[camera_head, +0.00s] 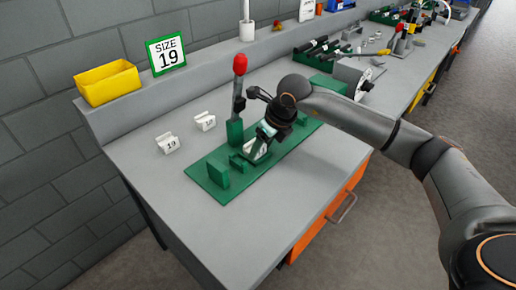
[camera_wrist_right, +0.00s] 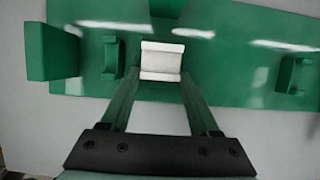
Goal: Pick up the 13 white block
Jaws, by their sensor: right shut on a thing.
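My right gripper (camera_head: 261,145) is over the green fixture (camera_head: 208,177) on the near bench. It is shut on a white block (camera_wrist_right: 161,62), which sits between the fingertips in the right wrist view, above the green plate; its number cannot be read. Whether the block touches the plate is unclear. A white block marked 19 (camera_head: 167,143) stands on the bench left of the fixture. Another white block (camera_head: 205,121) stands behind it, its number too small to read surely. My left gripper is not in view.
A red-topped lever (camera_head: 239,65) rises from the fixture, close to the left of my right gripper. A yellow bin (camera_head: 108,83) and a SIZE 19 sign (camera_head: 166,54) stand on the back ledge. The front of the bench is clear.

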